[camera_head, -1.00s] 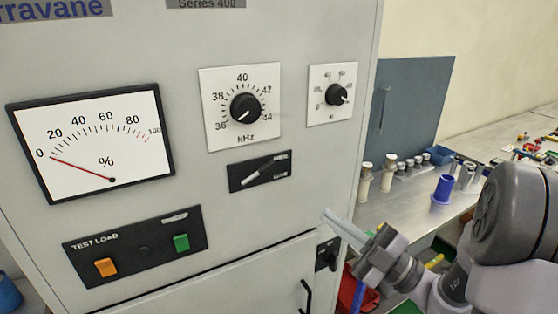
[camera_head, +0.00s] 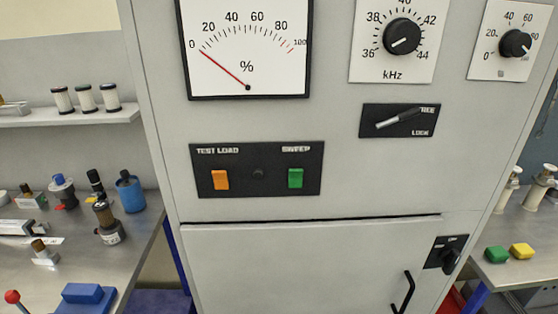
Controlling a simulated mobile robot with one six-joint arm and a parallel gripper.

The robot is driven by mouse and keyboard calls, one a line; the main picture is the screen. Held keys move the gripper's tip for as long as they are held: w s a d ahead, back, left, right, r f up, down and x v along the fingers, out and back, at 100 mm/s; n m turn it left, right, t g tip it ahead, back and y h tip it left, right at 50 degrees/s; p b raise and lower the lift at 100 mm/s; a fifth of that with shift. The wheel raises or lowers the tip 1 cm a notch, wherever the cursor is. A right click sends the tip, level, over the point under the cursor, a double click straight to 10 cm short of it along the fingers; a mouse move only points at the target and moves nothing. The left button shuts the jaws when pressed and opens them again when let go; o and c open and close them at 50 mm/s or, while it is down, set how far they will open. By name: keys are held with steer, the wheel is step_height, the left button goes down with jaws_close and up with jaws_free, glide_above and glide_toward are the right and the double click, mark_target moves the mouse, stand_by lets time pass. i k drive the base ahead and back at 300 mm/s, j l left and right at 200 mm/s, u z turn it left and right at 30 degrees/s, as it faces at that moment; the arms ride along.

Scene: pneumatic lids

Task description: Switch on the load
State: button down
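The TEST LOAD panel (camera_head: 259,169) is a black plate on the front of the grey cabinet. An orange rocker switch (camera_head: 221,180) sits at its left under the words TEST LOAD. A green rocker switch (camera_head: 295,178) sits at its right under SWEEP. A small dark round spot (camera_head: 258,174) lies between them and looks unlit. The percent meter (camera_head: 247,48) above has its red needle near 0. My gripper is not in view.
A kHz knob (camera_head: 402,36), a smaller knob (camera_head: 515,43) and a FREE/LOCK lever (camera_head: 400,119) are on the cabinet. Lower right are a black rotary switch (camera_head: 449,255) and a door handle (camera_head: 403,293). Benches with loose parts stand on both sides.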

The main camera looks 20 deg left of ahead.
mark_target(220, 177)
steer(key=u, duration=1.35)
steer(key=k+j+u, duration=0.4)
